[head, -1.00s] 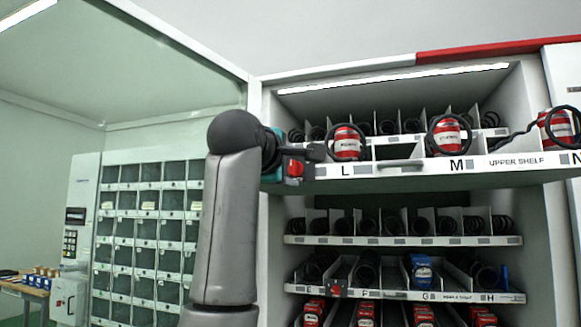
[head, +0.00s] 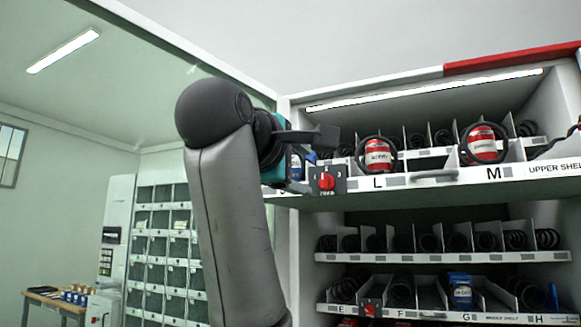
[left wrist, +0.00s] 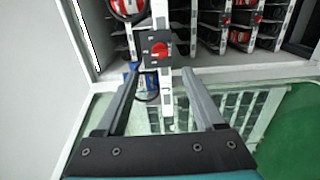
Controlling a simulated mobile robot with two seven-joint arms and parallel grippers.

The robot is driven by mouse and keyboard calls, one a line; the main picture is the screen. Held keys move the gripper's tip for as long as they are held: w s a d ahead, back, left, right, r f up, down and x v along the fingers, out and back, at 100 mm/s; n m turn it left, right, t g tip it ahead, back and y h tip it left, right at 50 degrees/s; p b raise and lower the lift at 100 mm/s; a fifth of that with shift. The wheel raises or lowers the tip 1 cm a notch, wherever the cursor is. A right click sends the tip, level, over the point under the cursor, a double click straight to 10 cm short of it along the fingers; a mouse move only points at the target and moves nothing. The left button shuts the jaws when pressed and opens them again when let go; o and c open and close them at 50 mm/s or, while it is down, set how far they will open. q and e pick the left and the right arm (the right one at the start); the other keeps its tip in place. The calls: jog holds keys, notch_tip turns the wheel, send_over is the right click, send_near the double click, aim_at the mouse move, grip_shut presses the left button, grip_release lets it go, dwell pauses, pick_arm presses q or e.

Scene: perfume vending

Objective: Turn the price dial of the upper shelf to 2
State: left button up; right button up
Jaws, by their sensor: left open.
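The upper shelf's price dial (head: 327,181) is a red knob on a dark square plate at the left end of the shelf's front rail. Small white marks ring the knob, too small to read surely, so its setting is unclear. My left gripper (head: 314,161) is open just left of and in front of the dial, partly beside its plate. In the left wrist view the knob (left wrist: 160,48) lies beyond and between the fingertips of the left gripper (left wrist: 161,72), with nothing held. My right gripper is not in view.
The upper shelf (head: 410,181) holds red cans (head: 378,156) in black coils. A lower shelf has another red dial (head: 370,308) and a blue item (head: 460,291). Lockers (head: 160,250) and a wooden table (head: 50,301) stand at the left.

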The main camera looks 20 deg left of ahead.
pick_arm(q)
jog(key=shift+s, duration=2.2)
